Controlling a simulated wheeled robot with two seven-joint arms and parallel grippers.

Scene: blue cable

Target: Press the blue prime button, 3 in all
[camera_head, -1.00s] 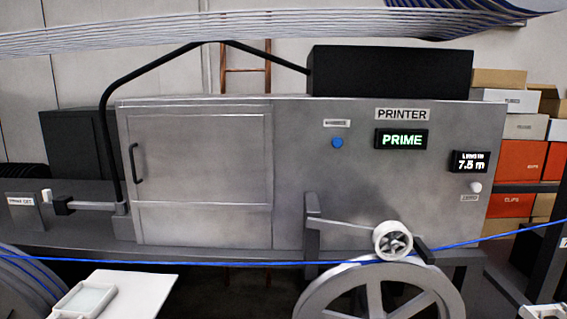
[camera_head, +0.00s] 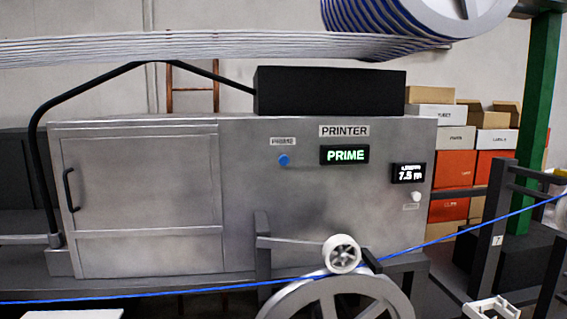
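The blue prime button (camera_head: 283,160) is a small round knob on the grey front of the printer (camera_head: 240,215), below a small white label. To its right a dark display (camera_head: 345,155) reads PRIME in green, under the PRINTER sign. A second display (camera_head: 408,173) reads about 7.5 m, with a white knob (camera_head: 416,197) below it. Neither of my grippers can be made out in the head view.
A large grey wheel (camera_head: 340,298) and dark brackets stand before the printer. Striped cable strands cross above it to a big reel (camera_head: 420,20). Stacked boxes (camera_head: 455,170) and a green post (camera_head: 538,120) are at the right. A white tray (camera_head: 492,308) shows at the lower right.

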